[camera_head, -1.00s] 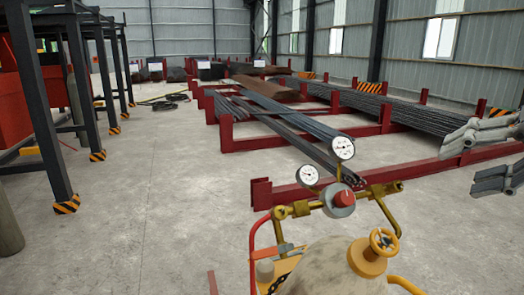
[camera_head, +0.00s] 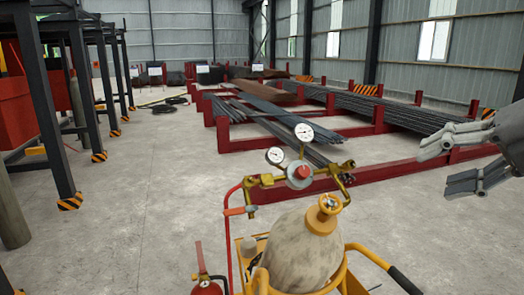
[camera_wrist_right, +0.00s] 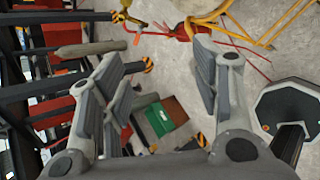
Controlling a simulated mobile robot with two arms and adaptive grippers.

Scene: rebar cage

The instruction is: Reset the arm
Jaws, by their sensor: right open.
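My right gripper (camera_head: 447,168) is at the right edge of the head view, raised above the floor. Its grey fingers are spread apart with nothing between them. In the right wrist view its fingers (camera_wrist_right: 165,85) also stand wide apart, with floor and a small green and red-brown box (camera_wrist_right: 165,115) showing beyond the gap. My left gripper is not in the head view.
A gas cylinder (camera_head: 303,252) with gauges and a yellow valve stands on a cart close in front. A red extinguisher (camera_head: 206,287) is beside it. Red racks (camera_head: 228,135) hold steel bars behind. Dark posts (camera_head: 45,120) stand left. Floor (camera_head: 145,200) at centre left is clear.

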